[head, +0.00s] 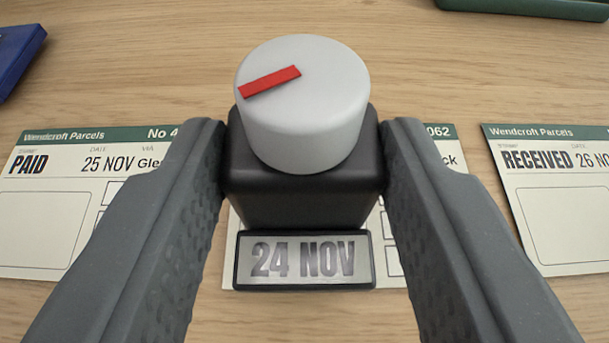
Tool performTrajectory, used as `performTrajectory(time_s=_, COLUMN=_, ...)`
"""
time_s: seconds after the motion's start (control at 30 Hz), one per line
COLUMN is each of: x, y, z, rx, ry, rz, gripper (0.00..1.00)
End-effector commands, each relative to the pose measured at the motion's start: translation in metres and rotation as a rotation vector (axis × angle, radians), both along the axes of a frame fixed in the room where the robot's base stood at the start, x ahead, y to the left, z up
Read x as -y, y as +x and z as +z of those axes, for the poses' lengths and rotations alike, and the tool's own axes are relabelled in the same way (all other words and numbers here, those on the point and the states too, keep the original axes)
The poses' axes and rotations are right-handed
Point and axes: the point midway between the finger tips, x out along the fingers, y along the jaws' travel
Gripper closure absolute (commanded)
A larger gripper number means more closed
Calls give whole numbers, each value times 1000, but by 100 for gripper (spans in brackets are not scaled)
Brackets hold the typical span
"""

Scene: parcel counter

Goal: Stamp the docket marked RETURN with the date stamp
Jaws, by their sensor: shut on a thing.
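The date stamp (303,190) has a black body, a round grey knob with a red bar on top and a front plate reading 24 NOV. My gripper (304,160) is shut on its black body, one finger on each side. I cannot tell whether the stamp touches the paper. The PAID docket (60,215) lies at left, dated 25 NOV. The RECEIVED docket (565,215) lies at right, dated 26 NOV, cut off by the frame.
A blue object (18,55) sits at the upper left edge. A dark green object (530,8) sits at the top right edge.

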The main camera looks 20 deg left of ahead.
Motion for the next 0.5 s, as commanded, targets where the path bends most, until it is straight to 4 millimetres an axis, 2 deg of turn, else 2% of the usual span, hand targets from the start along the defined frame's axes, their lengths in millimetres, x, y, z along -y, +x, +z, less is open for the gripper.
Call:
performTrajectory(time_s=0.03, x=0, y=0, z=7, rx=2, ry=1, rz=0, gripper=100)
performTrajectory(time_s=0.5, x=0, y=1, z=37, rx=3, ry=1, rz=0, gripper=100)
